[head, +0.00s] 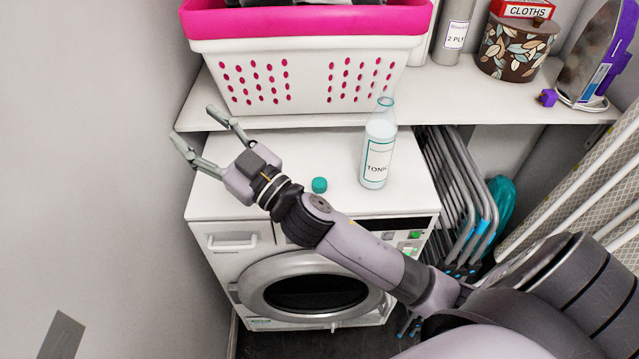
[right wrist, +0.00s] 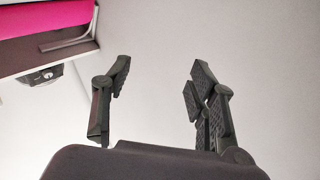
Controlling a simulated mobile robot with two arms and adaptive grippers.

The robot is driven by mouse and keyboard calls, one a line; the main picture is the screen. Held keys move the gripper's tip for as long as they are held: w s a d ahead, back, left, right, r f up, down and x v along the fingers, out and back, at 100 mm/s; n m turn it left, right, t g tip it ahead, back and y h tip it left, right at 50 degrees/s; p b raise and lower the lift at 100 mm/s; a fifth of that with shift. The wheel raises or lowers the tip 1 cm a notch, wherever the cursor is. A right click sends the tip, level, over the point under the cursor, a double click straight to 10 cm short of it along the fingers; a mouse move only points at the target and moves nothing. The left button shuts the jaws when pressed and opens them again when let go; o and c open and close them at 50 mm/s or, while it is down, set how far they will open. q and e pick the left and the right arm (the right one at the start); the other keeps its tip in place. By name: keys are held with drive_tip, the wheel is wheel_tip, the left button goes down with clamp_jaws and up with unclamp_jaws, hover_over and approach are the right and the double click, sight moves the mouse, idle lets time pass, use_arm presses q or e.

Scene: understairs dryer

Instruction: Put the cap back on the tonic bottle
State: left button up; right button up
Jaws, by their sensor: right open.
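The tonic bottle (head: 378,150) stands upright and uncapped on the right part of the dryer top in the head view. Its label reads TONIC. The teal cap (head: 319,185) lies on the dryer top to the left of the bottle, near the front edge. My right gripper (head: 202,137) is open and empty over the left end of the dryer top, left of both cap and bottle. Its open fingers (right wrist: 158,100) show in the right wrist view with only bare wall between them. My left gripper is not in view.
The dryer (head: 225,207) stands below a white shelf (head: 440,97). A pink and white basket (head: 308,75) sits on the shelf above the dryer top. Folded grey metal frames (head: 465,190) stand right of the dryer. A bare wall (head: 90,150) closes the left side.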

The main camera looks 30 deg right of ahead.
drive_tip(key=s+a+r+n+g+y, duration=0.2)
drive_tip(key=a+r+n+g+y, duration=0.4)
drive_tip(key=n+y, duration=0.4)
drive_tip(key=s+a+f+n+g, duration=0.3)
drive_tip(key=a+f+n+g, duration=0.25)
drive_tip(key=n+g, duration=0.5)
drive_tip(key=w+d+f+m+g+h, duration=0.3)
drive_tip(key=d+f+h, duration=0.55)
drive_tip(key=d, duration=0.25)
drive_tip(key=d+r+m+h, duration=0.2)
drive_tip(key=d+h, duration=0.3)
drive_tip(key=d, duration=0.6)
drive_tip(key=d+r+m+h, duration=0.1)
drive_tip(key=d+m+h, duration=0.3)
drive_tip(key=d, duration=0.7)
drive_tip(key=shift+r+g+h, duration=0.35)
drive_tip(key=shift+r+g, duration=0.05)
drive_tip(key=shift+g, duration=0.05)
